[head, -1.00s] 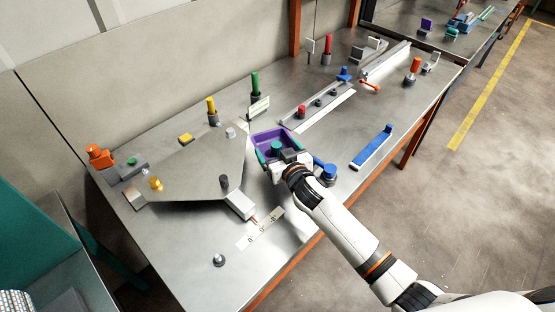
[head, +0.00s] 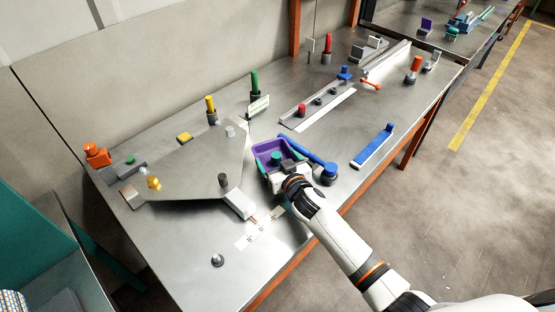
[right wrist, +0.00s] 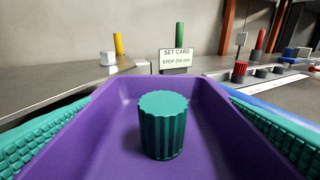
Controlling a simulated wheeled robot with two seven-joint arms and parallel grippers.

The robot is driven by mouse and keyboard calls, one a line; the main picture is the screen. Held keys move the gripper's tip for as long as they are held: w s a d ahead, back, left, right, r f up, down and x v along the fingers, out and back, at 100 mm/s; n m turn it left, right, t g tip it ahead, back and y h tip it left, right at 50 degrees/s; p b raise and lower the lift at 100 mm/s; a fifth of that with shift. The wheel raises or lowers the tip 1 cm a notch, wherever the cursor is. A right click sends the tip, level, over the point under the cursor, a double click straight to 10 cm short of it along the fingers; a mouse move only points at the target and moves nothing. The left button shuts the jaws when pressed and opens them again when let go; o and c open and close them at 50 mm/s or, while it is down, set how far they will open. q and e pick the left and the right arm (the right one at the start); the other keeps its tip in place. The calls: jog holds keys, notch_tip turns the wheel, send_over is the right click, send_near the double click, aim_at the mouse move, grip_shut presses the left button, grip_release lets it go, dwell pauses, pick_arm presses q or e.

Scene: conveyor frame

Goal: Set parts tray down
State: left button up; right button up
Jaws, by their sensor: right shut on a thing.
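The purple parts tray (head: 268,148) is at the middle of the metal table, at the end of my right arm. My right gripper (head: 277,163) is shut on it, with green ridged pads along both sides of the tray. In the right wrist view the tray (right wrist: 232,128) fills the foreground. A ridged teal knob (right wrist: 163,126) stands upright inside it and also shows in the head view (head: 276,158). Whether the tray's underside touches the table is hidden. My left gripper is not in view.
A grey angular plate (head: 190,165) lies left of the tray. A blue lever with a round end (head: 329,172) lies close at its right. A set card (right wrist: 175,58) stands beyond it. A blue bar (head: 373,146) lies farther right. Bare table shows at front left.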

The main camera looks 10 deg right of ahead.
jog(key=o, duration=0.7)
jog(key=shift+r, duration=0.1)
jog(key=shift+r+p, duration=0.85)
jog(key=shift+r, duration=0.05)
jog(key=v, duration=0.7)
jog(key=b+v, duration=0.1)
jog(key=v, duration=0.3)
jog(key=shift+s+f, duration=0.1)
jog(key=shift+f, duration=0.3)
jog(key=shift+s+d+r, duration=0.1)
jog(key=shift+s+r, duration=0.05)
jog(key=shift+s, duration=0.25)
